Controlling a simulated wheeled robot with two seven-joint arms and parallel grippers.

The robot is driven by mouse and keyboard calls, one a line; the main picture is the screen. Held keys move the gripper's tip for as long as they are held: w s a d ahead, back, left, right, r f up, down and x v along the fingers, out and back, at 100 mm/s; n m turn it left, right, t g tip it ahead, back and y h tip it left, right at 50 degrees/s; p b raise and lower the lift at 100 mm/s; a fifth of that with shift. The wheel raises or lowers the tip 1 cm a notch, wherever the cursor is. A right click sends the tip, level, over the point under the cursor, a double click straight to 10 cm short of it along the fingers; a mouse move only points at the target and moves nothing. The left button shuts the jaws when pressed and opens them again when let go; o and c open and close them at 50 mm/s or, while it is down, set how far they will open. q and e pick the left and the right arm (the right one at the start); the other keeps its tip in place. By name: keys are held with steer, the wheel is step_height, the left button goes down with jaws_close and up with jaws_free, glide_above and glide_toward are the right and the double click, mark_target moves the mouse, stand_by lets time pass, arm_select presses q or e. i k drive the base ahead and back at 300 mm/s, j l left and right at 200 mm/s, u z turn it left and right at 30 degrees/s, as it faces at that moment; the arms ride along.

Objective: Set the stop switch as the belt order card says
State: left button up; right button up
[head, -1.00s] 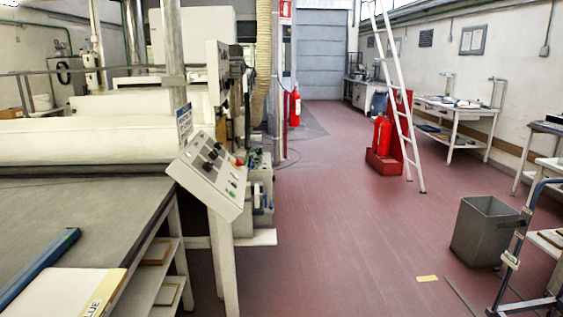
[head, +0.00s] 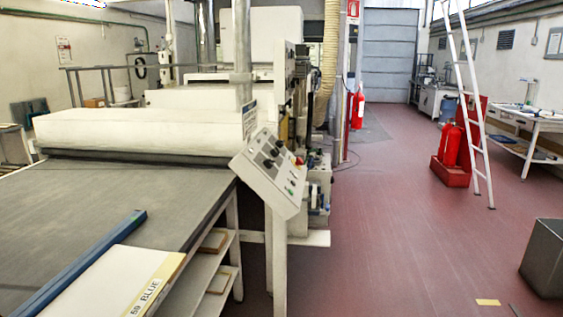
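A slanted cream control panel (head: 268,172) stands on a post at the near right corner of the curing tunnel. It carries several dark knobs, a red button (head: 299,161) and a green one (head: 291,191). Which control is the stop switch I cannot tell for sure. Whether this is the belt order card I cannot tell. Neither of my grippers is in view.
The grey belt table (head: 110,200) runs into the white tunnel (head: 140,135), with a blue bar (head: 85,260) lying across it. Red floor is open right of the panel. A ladder (head: 470,110), red extinguishers (head: 453,146) and a grey bin (head: 544,257) stand at the right.

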mark_target(280, 143)
steer(key=i+l+z, duration=0.35)
steer(key=i, duration=0.2)
steer(key=i+l+z, duration=0.35)
steer(key=i, duration=0.25)
steer(key=i+z, duration=0.35)
steer(key=i, duration=0.2)
steer(key=i+u, duration=0.3)
steer(key=i, duration=0.25)
steer(key=i+l+u, duration=0.25)
steer(key=i, duration=0.3)
steer(key=i+l+u, duration=0.15)
steer(key=u, duration=0.25)
steer(key=i+l+u, duration=0.2)
steer(key=u, duration=0.15)
steer(key=i+l+u, duration=0.4)
steer(key=l+u, duration=0.2)
steer(key=u, duration=0.2)
steer(key=i+l+u, duration=0.1)
steer(key=l+u, duration=0.15)
steer(key=l, duration=0.15)
steer(key=i+l+u, duration=0.1)
steer(key=l+u, duration=0.15)
steer(key=l, duration=0.15)
